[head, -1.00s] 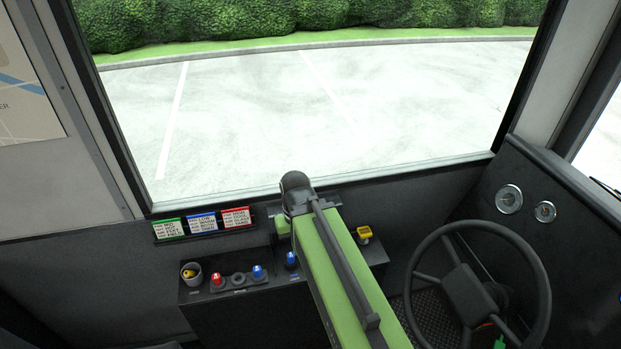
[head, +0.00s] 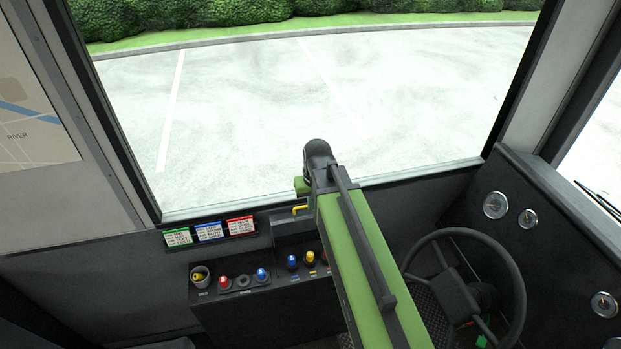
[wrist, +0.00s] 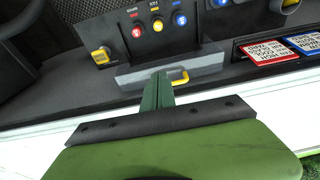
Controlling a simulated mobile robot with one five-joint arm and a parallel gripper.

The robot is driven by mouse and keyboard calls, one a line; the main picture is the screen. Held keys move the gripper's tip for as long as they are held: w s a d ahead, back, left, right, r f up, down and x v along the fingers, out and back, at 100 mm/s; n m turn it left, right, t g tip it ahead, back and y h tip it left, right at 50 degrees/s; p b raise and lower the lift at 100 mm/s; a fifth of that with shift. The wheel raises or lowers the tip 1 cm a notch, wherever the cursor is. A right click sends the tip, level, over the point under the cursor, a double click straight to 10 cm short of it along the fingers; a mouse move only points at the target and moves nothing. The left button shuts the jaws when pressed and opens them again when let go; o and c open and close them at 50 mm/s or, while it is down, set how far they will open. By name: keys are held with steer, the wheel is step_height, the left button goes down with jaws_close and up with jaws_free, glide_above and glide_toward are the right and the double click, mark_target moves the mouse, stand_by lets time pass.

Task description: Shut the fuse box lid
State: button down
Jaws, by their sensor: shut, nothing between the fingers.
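The fuse box lid (head: 285,228) is a grey panel with a yellow handle (head: 300,210) at its upper edge. It stands raised behind the blue, yellow and red fuses (head: 310,257), and my arm hides its right part in the head view. In the wrist view the lid (wrist: 205,66) is a pale grey strip with the yellow handle (wrist: 181,76). My gripper (wrist: 161,77) is shut and empty, its green fingers overlapping the lid just left of the handle there. I cannot tell whether they touch it. In the head view the fingers are hidden behind my arm.
Green, blue and red label cards (head: 209,231) sit left of the lid. The steering wheel (head: 464,290) is at the right. The windshield (head: 330,110) lies beyond the dash.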

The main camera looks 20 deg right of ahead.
steer(key=w+d+r+p, duration=0.1)
steer(key=w+r+p, duration=0.25)
steer(key=r, duration=0.25)
steer(key=shift+t, duration=0.4)
steer(key=b+x, duration=1.1)
steer(key=shift+w+r, duration=0.1)
steer(key=shift+w, duration=0.1)
steer(key=shift+r, duration=0.1)
